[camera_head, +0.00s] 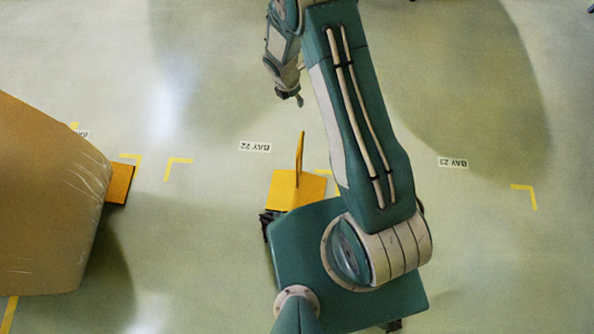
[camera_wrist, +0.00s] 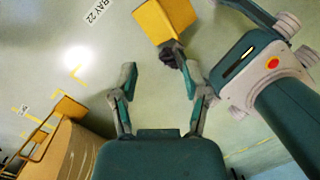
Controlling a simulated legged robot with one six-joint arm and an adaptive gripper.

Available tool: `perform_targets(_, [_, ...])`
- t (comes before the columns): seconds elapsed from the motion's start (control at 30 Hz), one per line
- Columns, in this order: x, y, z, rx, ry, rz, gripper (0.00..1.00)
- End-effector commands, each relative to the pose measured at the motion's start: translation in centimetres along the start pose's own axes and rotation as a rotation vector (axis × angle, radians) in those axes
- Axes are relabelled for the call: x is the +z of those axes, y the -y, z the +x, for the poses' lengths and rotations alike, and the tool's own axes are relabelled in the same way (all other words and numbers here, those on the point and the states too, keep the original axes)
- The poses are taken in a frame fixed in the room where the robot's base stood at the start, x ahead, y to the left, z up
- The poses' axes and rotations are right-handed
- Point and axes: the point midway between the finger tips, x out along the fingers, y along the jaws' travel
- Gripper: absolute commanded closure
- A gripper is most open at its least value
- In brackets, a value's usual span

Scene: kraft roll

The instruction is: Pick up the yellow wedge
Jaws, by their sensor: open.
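A yellow wedge (camera_head: 290,190) with a thin upright handle lies on the floor just in front of my body in the head view, partly hidden by it. It also shows at the top of the wrist view (camera_wrist: 165,18), cut by the frame edge. A second yellow wedge (camera_head: 121,184) sits against the right end of the big roll; it also shows in the wrist view (camera_wrist: 70,105). My gripper (camera_head: 289,97) is above and beyond the near wedge, apart from it. In the wrist view my gripper (camera_wrist: 157,78) has its fingers spread, with nothing between them.
The large brown wrapped roll (camera_head: 45,200) fills the left side and shows at the lower left of the wrist view (camera_wrist: 70,152). Yellow corner marks (camera_head: 176,166) and a "BAY 22" label (camera_head: 255,147) lie flat on the floor. The floor beyond and to the right is clear.

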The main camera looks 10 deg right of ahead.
Motion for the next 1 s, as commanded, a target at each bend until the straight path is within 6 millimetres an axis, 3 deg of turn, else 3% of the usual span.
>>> perform_targets(0.03, [-0.9, 0.1, 2.6, -0.020, -0.012, -0.075, 0.40])
perform_targets(0.1, [-2.0, 0.3, 5.6, -0.036, -0.026, -0.183, 0.40])
perform_targets(0.3, [-4.9, 1.4, 12.7, -0.066, -0.066, -0.444, 0.40])
perform_targets(0.47, [-5.9, 2.0, 15.0, -0.072, -0.080, -0.534, 0.40])
perform_targets(0.8, [-6.3, 2.5, 19.7, -0.074, -0.083, -0.539, 0.40])
perform_targets(1.0, [-6.6, 2.6, 21.2, -0.073, -0.082, -0.537, 0.40])
